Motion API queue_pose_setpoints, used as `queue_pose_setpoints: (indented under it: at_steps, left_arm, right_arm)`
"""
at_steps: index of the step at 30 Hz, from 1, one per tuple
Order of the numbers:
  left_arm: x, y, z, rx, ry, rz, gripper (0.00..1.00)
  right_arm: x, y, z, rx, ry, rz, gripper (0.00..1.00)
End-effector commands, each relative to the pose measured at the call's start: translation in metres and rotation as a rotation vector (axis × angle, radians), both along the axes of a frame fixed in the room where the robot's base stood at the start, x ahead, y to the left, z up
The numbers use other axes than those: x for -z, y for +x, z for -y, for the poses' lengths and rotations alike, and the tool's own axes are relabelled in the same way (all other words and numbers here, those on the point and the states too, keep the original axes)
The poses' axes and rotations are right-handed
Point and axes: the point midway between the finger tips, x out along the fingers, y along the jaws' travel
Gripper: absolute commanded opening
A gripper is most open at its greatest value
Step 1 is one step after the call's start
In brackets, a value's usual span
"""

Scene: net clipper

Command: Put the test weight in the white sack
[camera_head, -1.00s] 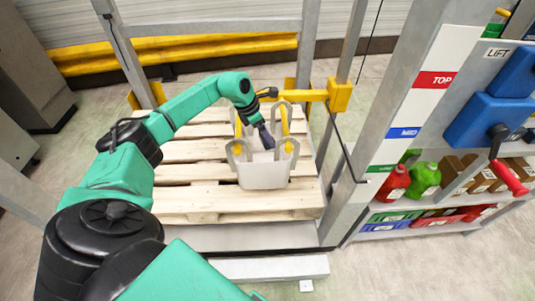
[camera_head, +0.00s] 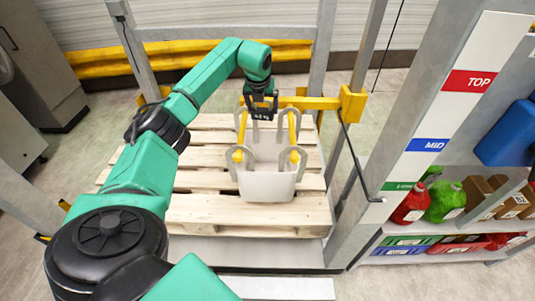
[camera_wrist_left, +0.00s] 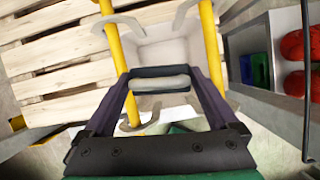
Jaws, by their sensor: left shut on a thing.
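My left gripper (camera_head: 261,115) is above the back of the white sack (camera_head: 268,186), between its yellow posts. In the left wrist view its two dark fingers (camera_wrist_left: 160,80) are shut on a small grey bar with a dark edge, which I take to be the test weight (camera_wrist_left: 159,83); the fingers hide part of it. The sack, seen also in the left wrist view (camera_wrist_left: 165,52), stands upright and open at the top, with grey loops at its corners around the yellow posts. The held weight appears above the sack's opening. My right gripper is not in view.
The sack stands on a wooden pallet (camera_head: 198,203) inside a grey metal frame (camera_head: 139,55). A yellow arm (camera_head: 318,102) reaches in from the right post. A shelf with red and green jugs (camera_head: 445,202) and bins stands at the right.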

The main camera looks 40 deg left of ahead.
Motion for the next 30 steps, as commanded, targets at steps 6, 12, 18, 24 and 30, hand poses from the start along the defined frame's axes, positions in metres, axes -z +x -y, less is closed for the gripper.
queue_pose_setpoints:
  at_steps: [6, 12, 18, 24, 30]
  left_arm:
    - [0.001, 0.001, 0.000, 0.001, 0.000, 0.005, 0.00]
    - [0.001, 0.001, 0.000, 0.001, -0.001, 0.004, 1.00]
    - [-0.001, -0.001, 0.001, 0.000, 0.000, 0.002, 1.00]
    - [-0.040, -0.014, 0.008, 0.001, 0.002, 0.008, 1.00]
    - [-0.097, -0.034, 0.020, 0.002, 0.001, 0.010, 1.00]
  right_arm:
    - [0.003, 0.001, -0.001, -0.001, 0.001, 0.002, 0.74]
    - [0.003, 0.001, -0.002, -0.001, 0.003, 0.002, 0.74]
    - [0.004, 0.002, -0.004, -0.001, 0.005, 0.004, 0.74]
    - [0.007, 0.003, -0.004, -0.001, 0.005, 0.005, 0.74]
    - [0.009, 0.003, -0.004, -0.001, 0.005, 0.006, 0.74]
